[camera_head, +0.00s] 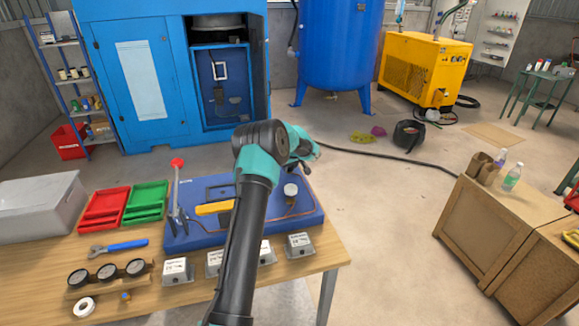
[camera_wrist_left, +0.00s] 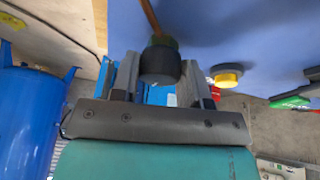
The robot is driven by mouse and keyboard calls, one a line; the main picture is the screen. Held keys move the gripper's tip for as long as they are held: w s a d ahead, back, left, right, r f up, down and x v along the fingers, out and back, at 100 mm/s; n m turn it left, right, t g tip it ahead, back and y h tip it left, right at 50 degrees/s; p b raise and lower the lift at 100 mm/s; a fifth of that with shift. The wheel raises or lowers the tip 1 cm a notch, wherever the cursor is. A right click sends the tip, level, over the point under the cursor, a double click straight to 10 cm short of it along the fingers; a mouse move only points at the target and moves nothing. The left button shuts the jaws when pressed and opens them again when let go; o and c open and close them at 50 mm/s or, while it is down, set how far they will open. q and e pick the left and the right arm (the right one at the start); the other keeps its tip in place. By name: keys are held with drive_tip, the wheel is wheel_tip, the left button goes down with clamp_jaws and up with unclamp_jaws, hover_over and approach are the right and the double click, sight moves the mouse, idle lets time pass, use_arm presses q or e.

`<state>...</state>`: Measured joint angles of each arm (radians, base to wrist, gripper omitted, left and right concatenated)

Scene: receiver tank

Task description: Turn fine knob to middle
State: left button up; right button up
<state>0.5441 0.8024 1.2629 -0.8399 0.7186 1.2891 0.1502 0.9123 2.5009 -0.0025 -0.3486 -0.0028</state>
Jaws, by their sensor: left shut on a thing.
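The blue panel (camera_head: 300,222) lies on the wooden table and carries a copper pipe, a yellow lever (camera_head: 214,208) and a red-tipped lever (camera_head: 177,163). My left gripper (camera_head: 306,158) is at the right side of the panel, partly hidden by its own wrist. In the left wrist view a dark round knob (camera_wrist_left: 160,66), apparently the fine knob, sits between the fingers of my left gripper (camera_wrist_left: 158,80), which are shut on it. A copper pipe runs up from the knob there. The knob's marking and angle cannot be read. The knob is hidden in the head view. My right gripper is not in view.
A small white-topped fitting (camera_head: 290,190) stands on the panel near my left wrist. Red (camera_head: 104,208) and green (camera_head: 146,202) trays, a blue-handled wrench (camera_head: 118,248), gauges (camera_head: 107,271) and several grey labelled boxes (camera_head: 299,245) crowd the table. Open floor lies right of it.

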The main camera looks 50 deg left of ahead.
use_arm(q)
drive_tip(key=o, duration=0.9)
drive_tip(key=shift+r, duration=0.1)
drive_tip(key=v, duration=1.7)
drive_tip(key=shift+d, duration=0.15)
